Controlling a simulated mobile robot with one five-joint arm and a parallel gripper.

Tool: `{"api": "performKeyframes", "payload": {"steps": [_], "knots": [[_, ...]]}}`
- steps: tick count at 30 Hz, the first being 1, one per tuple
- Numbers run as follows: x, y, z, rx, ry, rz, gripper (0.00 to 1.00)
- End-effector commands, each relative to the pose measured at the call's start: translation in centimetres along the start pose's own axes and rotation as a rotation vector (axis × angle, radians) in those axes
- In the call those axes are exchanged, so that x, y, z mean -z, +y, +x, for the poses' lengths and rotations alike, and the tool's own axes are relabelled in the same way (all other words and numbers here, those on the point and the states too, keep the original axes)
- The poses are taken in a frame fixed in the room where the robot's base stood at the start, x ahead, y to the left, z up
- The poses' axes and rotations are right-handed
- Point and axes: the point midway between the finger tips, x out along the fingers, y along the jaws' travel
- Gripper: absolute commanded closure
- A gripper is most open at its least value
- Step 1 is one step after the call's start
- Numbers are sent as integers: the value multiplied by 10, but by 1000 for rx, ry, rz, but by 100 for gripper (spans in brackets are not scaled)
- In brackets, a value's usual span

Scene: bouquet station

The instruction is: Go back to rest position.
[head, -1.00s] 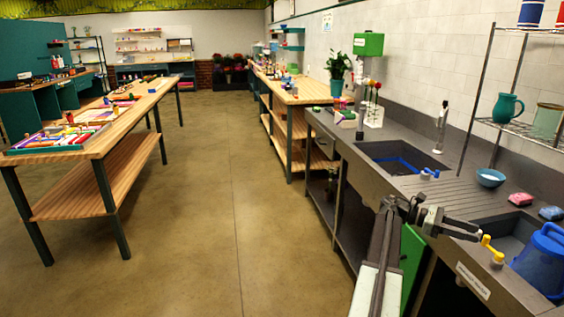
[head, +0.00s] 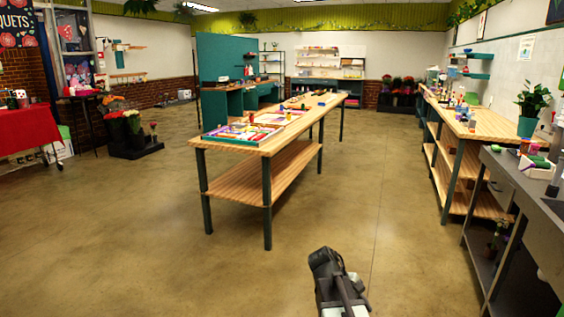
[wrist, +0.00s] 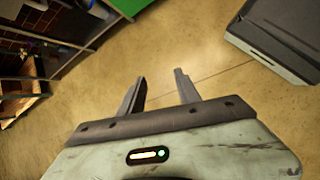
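My gripper (wrist: 160,92) shows in the wrist view with its two fingers apart and nothing between them. Bare concrete floor (wrist: 215,50) lies beyond the fingertips. In the head view, my arm is folded low at the bottom centre, over open floor. The fingers cannot be made out there.
A long wooden table (head: 265,145) with trays stands ahead. Another wooden workbench (head: 480,122) and a grey sink counter (head: 520,175) line the right. A red-covered table (head: 25,130) and a flower stand (head: 130,145) are at left. The floor between is clear.

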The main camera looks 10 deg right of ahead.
Motion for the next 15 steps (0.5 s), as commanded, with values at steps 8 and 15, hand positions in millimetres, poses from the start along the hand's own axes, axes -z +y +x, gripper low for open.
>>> {"api": "performKeyframes", "payload": {"steps": [8, 15], "knots": [[81, -119, -41, 338, 344, 461, 60], [83, -121, -85, 497, 356, 790, 60]]}}
